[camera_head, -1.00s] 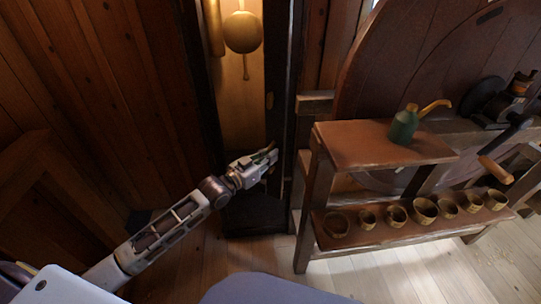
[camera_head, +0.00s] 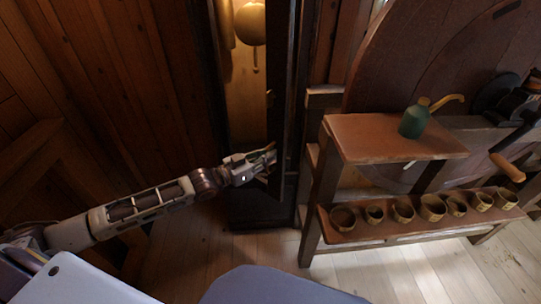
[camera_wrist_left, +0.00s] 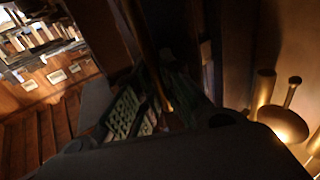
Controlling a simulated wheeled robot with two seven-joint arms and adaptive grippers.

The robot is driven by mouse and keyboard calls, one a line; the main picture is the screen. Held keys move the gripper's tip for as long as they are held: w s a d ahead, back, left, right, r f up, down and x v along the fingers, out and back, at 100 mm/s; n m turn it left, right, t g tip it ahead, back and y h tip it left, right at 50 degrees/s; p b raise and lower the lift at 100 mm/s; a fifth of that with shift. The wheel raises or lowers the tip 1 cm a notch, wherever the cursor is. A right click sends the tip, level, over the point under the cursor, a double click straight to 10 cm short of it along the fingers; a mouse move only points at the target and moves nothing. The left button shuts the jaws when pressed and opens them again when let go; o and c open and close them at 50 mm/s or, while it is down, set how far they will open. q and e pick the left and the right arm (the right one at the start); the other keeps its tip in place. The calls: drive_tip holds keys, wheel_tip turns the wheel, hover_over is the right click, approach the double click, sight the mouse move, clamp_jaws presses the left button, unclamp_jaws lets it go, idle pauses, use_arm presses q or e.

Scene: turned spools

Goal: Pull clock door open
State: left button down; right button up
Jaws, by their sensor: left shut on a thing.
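The tall dark clock stands upright in the middle of the head view. Its lit interior shows a round brass pendulum bob (camera_head: 250,24), and brass parts (camera_wrist_left: 290,122) show at the right of the left wrist view. The clock door (camera_head: 285,90) looks like a narrow dark upright strip, seen nearly edge-on at the right of the opening, standing ajar. My left gripper (camera_head: 269,156) is shut on the door's near edge. In the left wrist view its fingers (camera_wrist_left: 155,105) close around a thin upright edge. The exact grip spot is dark. My right gripper is out of view.
Right of the clock stands a wooden bench (camera_head: 395,138) with a green oil can (camera_head: 413,121) on top. Several small wooden cups (camera_head: 403,209) sit on its lower shelf. Wood-panelled wall (camera_head: 130,90) is at the left. Pale floor (camera_head: 185,262) is free in front.

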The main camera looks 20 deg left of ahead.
use_arm(q)
drive_tip(key=s+a+m+g+h, duration=0.3)
drive_tip(key=s+a+m+g, duration=0.1)
drive_tip(key=s+a, duration=0.3)
drive_tip(key=s+a+m+g+h+p, duration=0.1)
drive_tip(key=s+a+m+g+h, duration=0.2)
drive_tip(key=a, duration=0.9)
drive_tip(key=shift+s+a+m+g+h, duration=0.25)
drive_tip(key=shift+s+m+g, duration=0.35)
drive_tip(key=shift+s+g, duration=1.6)
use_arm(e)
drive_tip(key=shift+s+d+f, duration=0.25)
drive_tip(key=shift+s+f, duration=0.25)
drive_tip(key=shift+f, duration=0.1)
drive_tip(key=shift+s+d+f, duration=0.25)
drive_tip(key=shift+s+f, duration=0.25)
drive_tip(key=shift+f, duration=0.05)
use_arm(q)
drive_tip(key=shift+s+r+t, duration=0.1)
drive_tip(key=shift+s+t, duration=0.2)
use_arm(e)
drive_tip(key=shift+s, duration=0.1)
use_arm(q)
drive_tip(key=c, duration=1.8)
unclamp_jaws()
drive_tip(key=shift+d, duration=0.1)
